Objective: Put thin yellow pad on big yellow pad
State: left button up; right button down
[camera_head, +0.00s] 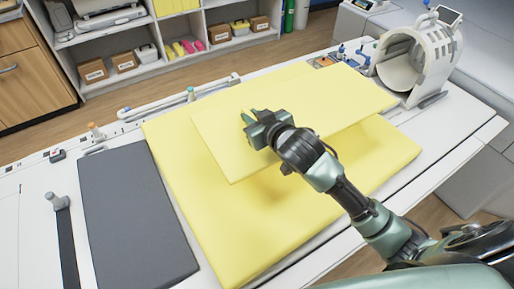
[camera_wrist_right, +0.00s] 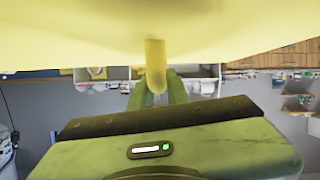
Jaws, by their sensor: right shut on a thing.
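The big yellow pad (camera_head: 262,235) lies flat on the white table. The thin yellow pad (camera_head: 330,100) is above it, over its far part and turned at an angle to it, with a shadow below its near edge. My right gripper (camera_head: 252,120) is over the thin pad and shut on it. In the right wrist view the yellow pad (camera_wrist_right: 160,25) fills the top, and a yellow peg-like part (camera_wrist_right: 155,65) reaches down to the fingers of my right gripper (camera_wrist_right: 152,92). Whether the two pads touch at any point is hidden. My left gripper is not in view.
A dark grey pad (camera_head: 135,215) lies on the table to the left, with a black strap (camera_head: 66,245) beside it. A white ring-shaped device (camera_head: 420,60) stands at the table's far right. Shelves with boxes (camera_head: 165,50) stand behind.

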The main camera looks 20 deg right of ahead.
notch_tip(320, 180, down, 11)
jog(key=shift+s+d+f, duration=0.1)
jog(key=shift+d, duration=0.05)
notch_tip(320, 180, down, 4)
jog(key=shift+r+b, duration=0.2)
jog(key=shift+b, duration=0.2)
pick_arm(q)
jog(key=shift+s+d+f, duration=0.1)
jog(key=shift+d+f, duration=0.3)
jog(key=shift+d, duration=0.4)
pick_arm(e)
jog(key=c, duration=1.4)
grip_release()
jog(key=shift+o, duration=0.2)
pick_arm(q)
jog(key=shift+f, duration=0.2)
pick_arm(e)
jog(key=v, duration=1.2)
jog(key=shift+f, duration=0.1)
